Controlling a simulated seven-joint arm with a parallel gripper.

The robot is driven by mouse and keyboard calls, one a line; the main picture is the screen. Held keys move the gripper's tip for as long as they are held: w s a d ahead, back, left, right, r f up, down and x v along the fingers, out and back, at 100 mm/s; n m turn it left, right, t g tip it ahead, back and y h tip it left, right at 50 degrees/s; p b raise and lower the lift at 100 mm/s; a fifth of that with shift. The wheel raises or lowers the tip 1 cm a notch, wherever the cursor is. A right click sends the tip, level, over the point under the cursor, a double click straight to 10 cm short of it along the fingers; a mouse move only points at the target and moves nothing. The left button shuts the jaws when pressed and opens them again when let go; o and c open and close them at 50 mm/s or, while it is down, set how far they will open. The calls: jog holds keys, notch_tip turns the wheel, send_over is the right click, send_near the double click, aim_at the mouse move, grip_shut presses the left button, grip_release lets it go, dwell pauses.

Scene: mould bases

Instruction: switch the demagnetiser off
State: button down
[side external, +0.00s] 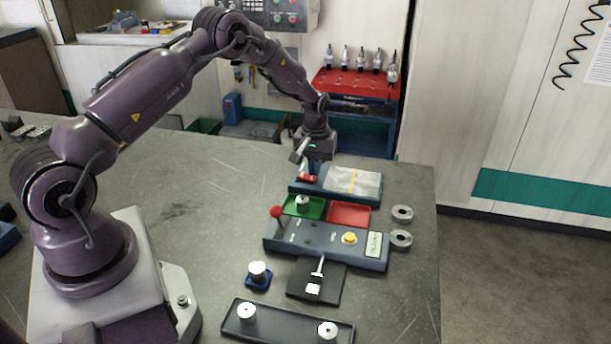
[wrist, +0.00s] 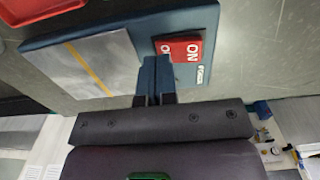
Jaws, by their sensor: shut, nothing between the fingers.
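The demagnetiser (side external: 313,187) is a low blue box with a pale grey plate (side external: 352,181) crossed by a yellow line. It stands at the far end of the bench, and its body (wrist: 203,17) fills the upper wrist view. Its red rocker switch (side external: 307,178) also shows in the wrist view (wrist: 185,45), with "ON" readable on one half. The other half is partly hidden by my fingers. Which half is pressed down I cannot tell. My gripper (wrist: 153,64) is shut and empty, its fingertips at the switch; contact is unclear.
A green tray (side external: 290,210) and a red tray (side external: 349,214) lie in front of the demagnetiser. Nearer stands a blue-grey control box (side external: 320,238) with a red-knobbed lever (side external: 277,213) and a yellow button (side external: 349,238). Two metal rings (side external: 401,239) lie at the right. The left bench is mostly clear.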

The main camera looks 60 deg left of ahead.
jog(key=shift+r, duration=3)
jog(key=s, duration=0.1)
jog(key=s+d+m, duration=0.1)
jog(key=s+g, duration=0.1)
jog(key=shift+s+d+f, duration=0.2)
jog(key=shift+f, duration=0.1)
jog(key=s+d+r+m+t, duration=0.3)
jog(key=s+d+r, duration=0.5)
jog(key=s+r, duration=0.4)
jog(key=s+d+r+m+t, duration=0.3)
jog(key=s+d+r+m, duration=0.2)
jog(key=s+d+r, duration=0.3)
jog(key=s+r, duration=0.4)
jog(key=r, duration=0.1)
jog(key=shift+s+d+r+t, duration=0.2)
jog(key=shift+s+d+t, duration=0.1)
jog(key=shift+s, duration=0.1)
